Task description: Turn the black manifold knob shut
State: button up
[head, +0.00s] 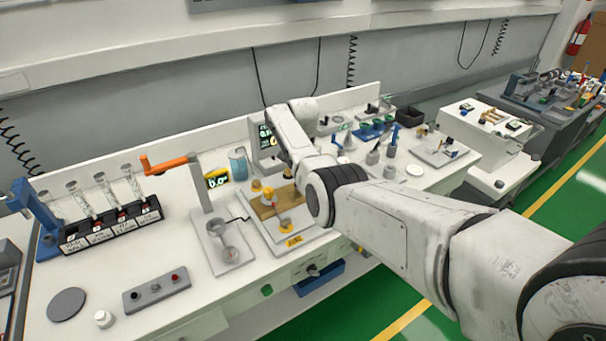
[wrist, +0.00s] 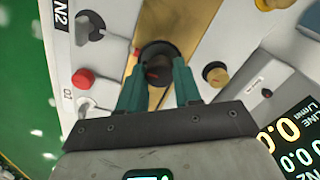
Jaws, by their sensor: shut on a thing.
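The black manifold knob (wrist: 158,60) is round with a dark reddish-brown centre. It sits on a brass-coloured manifold strip (wrist: 177,18) in the wrist view. My gripper (wrist: 158,76) has two teal fingers, one at each side of the knob's near part, and it is shut on the knob. The knob's exact turn angle is hard to read. My gripper and the black knob are hidden there behind the arm.
A display (wrist: 295,138) reads 0.0 L/min. In the head view a vial rack (head: 108,228) and an orange-handled post (head: 200,185) stand left.

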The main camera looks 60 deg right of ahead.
jog(key=o, duration=1)
jog(key=shift+o, duration=0.2)
notch_tip(320, 180, up, 11)
jog(key=b, duration=0.1)
jog(key=shift+f, duration=0.1)
